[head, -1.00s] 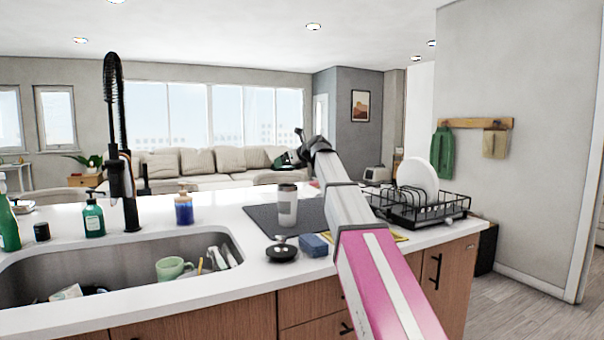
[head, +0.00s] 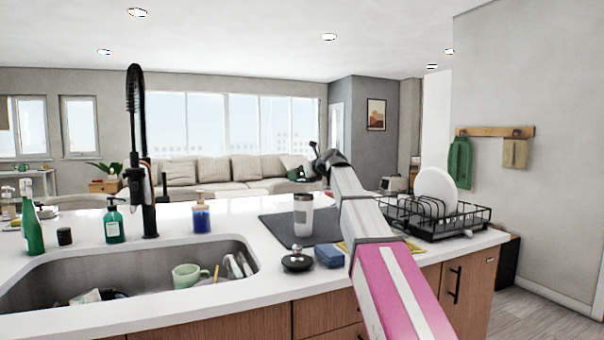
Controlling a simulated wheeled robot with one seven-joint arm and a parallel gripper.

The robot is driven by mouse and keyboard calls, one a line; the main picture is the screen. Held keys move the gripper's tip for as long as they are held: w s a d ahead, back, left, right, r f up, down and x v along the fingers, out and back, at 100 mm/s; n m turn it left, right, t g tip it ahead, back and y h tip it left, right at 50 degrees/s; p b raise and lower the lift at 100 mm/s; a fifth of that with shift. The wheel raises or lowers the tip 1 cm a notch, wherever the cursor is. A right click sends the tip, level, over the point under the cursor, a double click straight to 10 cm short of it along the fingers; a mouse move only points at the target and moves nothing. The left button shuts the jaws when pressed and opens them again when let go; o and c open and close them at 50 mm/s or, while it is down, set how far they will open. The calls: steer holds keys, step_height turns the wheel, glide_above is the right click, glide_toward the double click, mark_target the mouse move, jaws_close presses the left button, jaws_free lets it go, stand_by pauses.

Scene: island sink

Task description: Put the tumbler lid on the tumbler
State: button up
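The tumbler (head: 303,215), pale grey with a brownish top, stands upright on a dark mat on the island counter. A round black piece with a silvery knob (head: 297,262) lies on the counter in front of it; I cannot tell whether it is the tumbler lid. No other piece is clearly the lid. My gripper (head: 297,174) is small in the picture, at the end of my arm, above and beyond the tumbler and apart from it. It points left. Its fingers are too small and dark to show whether they are open or hold anything.
The sink (head: 130,275) with a green mug (head: 187,275) is at left, below a tall black faucet (head: 140,160). A blue soap bottle (head: 201,215) stands behind it. A blue sponge (head: 329,256) lies beside the black piece. A black dish rack (head: 440,218) stands at right.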

steer(key=shift+f, duration=2.6)
steer(key=shift+f, duration=0.35)
steer(key=o, duration=0.6)
